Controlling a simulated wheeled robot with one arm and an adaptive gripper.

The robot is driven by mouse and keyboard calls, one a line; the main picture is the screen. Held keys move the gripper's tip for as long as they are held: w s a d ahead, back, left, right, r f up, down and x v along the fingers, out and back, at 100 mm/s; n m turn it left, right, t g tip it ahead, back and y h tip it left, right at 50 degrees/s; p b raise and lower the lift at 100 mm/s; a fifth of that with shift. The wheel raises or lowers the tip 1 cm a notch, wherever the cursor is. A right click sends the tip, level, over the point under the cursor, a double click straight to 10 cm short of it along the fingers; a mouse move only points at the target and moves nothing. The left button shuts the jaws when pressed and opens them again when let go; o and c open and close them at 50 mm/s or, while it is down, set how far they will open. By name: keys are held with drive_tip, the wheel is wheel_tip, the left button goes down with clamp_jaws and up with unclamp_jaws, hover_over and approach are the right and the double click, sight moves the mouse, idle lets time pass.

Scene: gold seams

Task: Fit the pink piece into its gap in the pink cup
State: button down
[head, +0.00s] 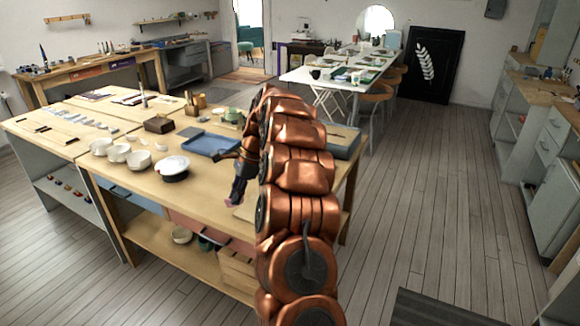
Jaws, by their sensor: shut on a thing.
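My gripper (233,200) is in the middle of the head view, pointing down over the front part of the wooden table. It is shut on a small pink piece (229,204), which shows at its fingertips. The piece is small, so its shape and tilt are hard to tell. I cannot make out a pink cup or its gap; my copper arm covers part of the table to the right of the gripper.
Several pale cups (118,152) stand left on the table (130,183). A white bowl (172,163) sits on a dark stand nearby. A blue tray (209,143) and a dark wooden block (159,125) lie behind. The floor at right is mostly clear.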

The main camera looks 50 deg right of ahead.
drive_tip(key=s+d+r+m+t+h+p, duration=0.25)
drive_tip(key=s+d+m+p, duration=0.6)
drive_tip(key=d, duration=0.45)
drive_tip(key=shift+s+f+y+b, duration=0.15)
drive_tip(key=shift+f+b, duration=0.55)
drive_tip(key=shift+f, duration=0.25)
drive_tip(key=shift+s+f+y+b, duration=0.1)
drive_tip(key=shift+f+b, duration=0.55)
drive_tip(key=shift+f, duration=1.85)
drive_tip(key=shift+m+p, duration=0.35)
drive_tip(key=shift+p, duration=0.2)
drive_tip(key=shift+p, duration=0.95)
drive_tip(key=shift+a+f, duration=0.1)
drive_tip(key=shift+f, duration=0.3)
idle(0.7)
drive_tip(key=shift+p, duration=0.45)
